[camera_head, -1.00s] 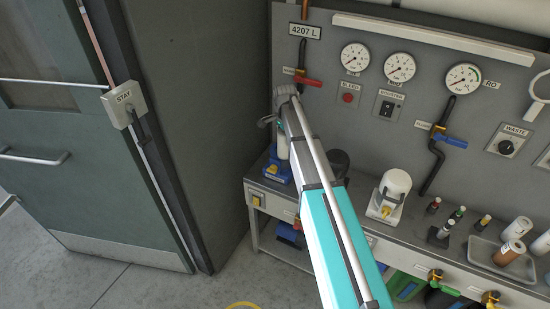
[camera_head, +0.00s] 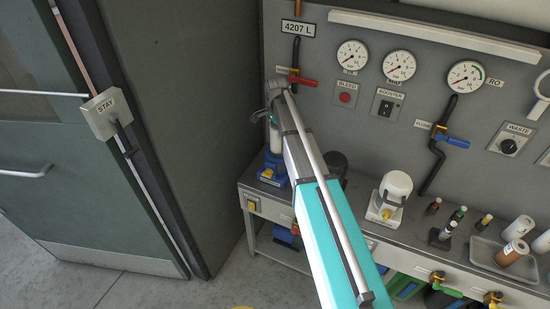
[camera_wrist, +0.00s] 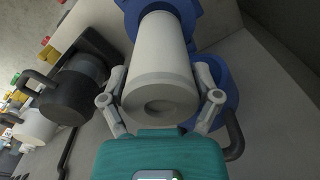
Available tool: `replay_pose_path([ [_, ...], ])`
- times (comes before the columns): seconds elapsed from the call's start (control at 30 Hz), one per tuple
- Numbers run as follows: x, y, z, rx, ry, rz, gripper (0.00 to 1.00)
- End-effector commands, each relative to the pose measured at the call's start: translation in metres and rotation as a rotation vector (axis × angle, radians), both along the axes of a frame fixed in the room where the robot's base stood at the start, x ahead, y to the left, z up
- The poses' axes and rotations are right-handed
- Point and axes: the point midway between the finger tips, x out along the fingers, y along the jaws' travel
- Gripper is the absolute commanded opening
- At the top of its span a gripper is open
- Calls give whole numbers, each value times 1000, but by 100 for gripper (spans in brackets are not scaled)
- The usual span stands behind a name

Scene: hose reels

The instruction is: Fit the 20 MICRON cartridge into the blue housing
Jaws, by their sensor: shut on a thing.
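A white cartridge (camera_wrist: 160,65) is between the two fingers of my gripper (camera_wrist: 161,98), which is shut on it. Its near end faces the wrist camera, and no label can be read. The blue housing (camera_wrist: 222,85) shows behind the cartridge's far end and to its right. In the head view the white cartridge (camera_head: 275,140) stands roughly upright over the blue housing (camera_head: 270,174), at the bench's left end. My gripper (camera_head: 265,117) is at the cartridge's upper part, partly hidden by my arm. I cannot tell whether the lower end is inside the housing.
A black housing (camera_head: 338,164) stands just right of the blue one, partly behind my arm. A white housing (camera_head: 393,190) is further right. Small bottles (camera_head: 447,226) and a tray (camera_head: 483,252) with cartridges are at the right. A panel with gauges (camera_head: 399,66) and a red-handled valve (camera_head: 302,80) rises behind.

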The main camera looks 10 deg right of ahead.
Motion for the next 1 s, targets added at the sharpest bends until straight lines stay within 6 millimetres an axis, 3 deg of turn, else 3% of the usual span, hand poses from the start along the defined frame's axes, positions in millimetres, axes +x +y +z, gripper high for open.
replay_pose_path([
  [0.53,0,2,-52,0,0,3,25],
  [1.0,0,3,-59,0,0,4,25],
])
